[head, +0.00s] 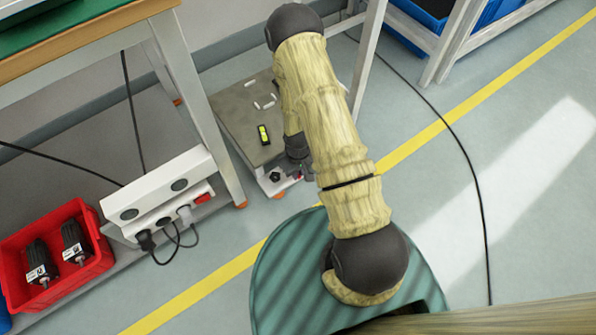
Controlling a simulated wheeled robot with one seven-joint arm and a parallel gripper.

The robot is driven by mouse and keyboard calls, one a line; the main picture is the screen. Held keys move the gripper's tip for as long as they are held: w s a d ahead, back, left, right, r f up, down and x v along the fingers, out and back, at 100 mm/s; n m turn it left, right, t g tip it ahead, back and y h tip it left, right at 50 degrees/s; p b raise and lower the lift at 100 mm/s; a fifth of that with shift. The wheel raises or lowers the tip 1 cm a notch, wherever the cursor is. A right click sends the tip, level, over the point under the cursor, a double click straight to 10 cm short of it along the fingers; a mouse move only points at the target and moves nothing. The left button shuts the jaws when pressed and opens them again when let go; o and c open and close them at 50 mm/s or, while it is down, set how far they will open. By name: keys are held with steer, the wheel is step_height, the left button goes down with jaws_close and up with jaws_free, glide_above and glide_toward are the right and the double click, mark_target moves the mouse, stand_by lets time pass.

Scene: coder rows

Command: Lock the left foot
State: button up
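A low unit with a grey top plate (238,113) stands on the floor beside the workbench leg. At its near left corner is the left foot (275,177), with a dark knob-like part on a pale body and an orange part underneath. Whether it is locked is too small to tell. Another red and orange part shows just right of it, mostly covered by my arm. My gripper (298,148) is a dark shape at the plate's near edge, above and right of the left foot. My arm hides most of it, and its fingers cannot be made out.
A small yellow-green level (263,135) and several white pieces (265,102) lie on the plate. A white power strip (160,195) with plugs and a red bin (58,254) of motors are at left. A black cable (470,165) crosses the open floor at right.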

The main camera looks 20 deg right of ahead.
jaws_close()
steer(key=shift+d+r+n+p, duration=0.15)
steer(key=shift+n+p, duration=0.25)
steer(key=shift+p, duration=0.25)
steer(key=shift+d+r+n+p, duration=0.15)
steer(key=shift+n+p, duration=0.35)
steer(key=shift+p, duration=0.25)
steer(key=n+p, duration=0.2)
steer(key=shift+w+d+p, duration=0.3)
steer(key=shift+d+p, duration=0.05)
steer(key=shift+p, duration=0.05)
steer(key=shift+w+d+f+n+p, duration=0.1)
steer(key=shift+w+d+n+p, duration=0.15)
steer(key=shift+n+p, duration=0.7)
steer(key=shift+w+d+f+n+p, duration=0.15)
steer(key=shift+w+n+p, duration=0.15)
steer(key=shift+n+p, duration=0.55)
steer(key=shift+w+d+n+p, duration=0.25)
steer(key=shift+n+p, duration=0.3)
steer(key=shift+n, duration=0.75)
